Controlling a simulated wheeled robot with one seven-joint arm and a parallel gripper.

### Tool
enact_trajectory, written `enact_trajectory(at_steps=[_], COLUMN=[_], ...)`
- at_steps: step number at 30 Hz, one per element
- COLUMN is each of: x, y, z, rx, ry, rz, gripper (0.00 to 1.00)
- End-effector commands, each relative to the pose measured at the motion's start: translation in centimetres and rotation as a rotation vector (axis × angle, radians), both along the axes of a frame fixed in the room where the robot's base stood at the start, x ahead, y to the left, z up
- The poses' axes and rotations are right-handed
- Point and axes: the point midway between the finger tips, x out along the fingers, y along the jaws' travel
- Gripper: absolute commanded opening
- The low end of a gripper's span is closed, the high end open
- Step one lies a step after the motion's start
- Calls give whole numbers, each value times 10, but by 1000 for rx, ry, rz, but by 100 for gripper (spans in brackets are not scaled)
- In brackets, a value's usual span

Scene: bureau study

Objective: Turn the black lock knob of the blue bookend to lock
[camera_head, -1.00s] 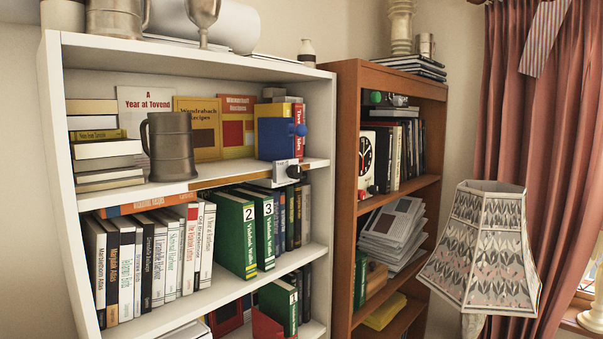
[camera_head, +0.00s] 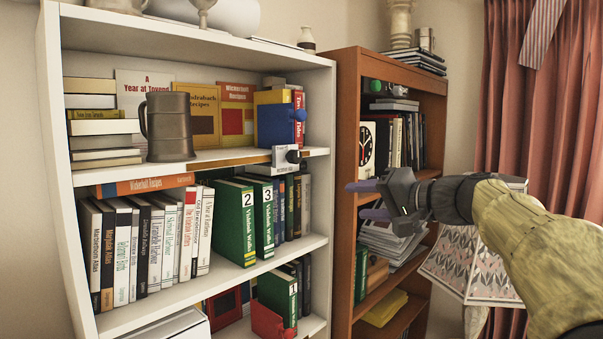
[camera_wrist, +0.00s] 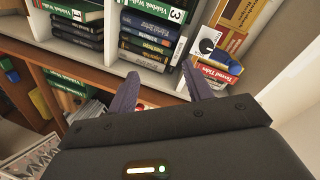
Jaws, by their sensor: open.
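The blue bookend (camera_head: 276,126) stands at the right end of the white bookcase's upper shelf, beside yellow and red books. It has a round blue knob on its right side. Below it, a pale grey plate (camera_head: 283,158) sits at the shelf's front edge with the black lock knob (camera_head: 293,156). In the wrist view the black lock knob (camera_wrist: 206,46) is at upper right, with blue of the bookend (camera_wrist: 225,57) beside it. My gripper (camera_head: 358,200) is open and empty, in front of the brown bookcase, right of and lower than the knob, touching nothing. Its fingers (camera_wrist: 160,76) point toward the white bookcase.
The brown bookcase (camera_head: 345,120) stands right of the white one, with a green knob (camera_head: 375,86) on its upper shelf. A grey tankard (camera_head: 168,126) stands left on the knob's shelf. Books fill the shelf below. A patterned lampshade (camera_head: 460,262) is behind my arm.

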Motion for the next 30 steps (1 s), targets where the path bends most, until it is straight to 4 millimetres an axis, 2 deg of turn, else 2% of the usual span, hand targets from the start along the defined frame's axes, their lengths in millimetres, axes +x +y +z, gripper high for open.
enact_trajectory(at_steps=[1,3,6,20,30], x=[-3,-8,-13,-8,28], y=[-3,-4,-4,0,38], z=[25,51,69,72,74], rx=[29,61,80,84,85], ry=[-70,-137,-187,-188,-186], rz=[17,41,60,60,63], gripper=[50,50,50,50,50])
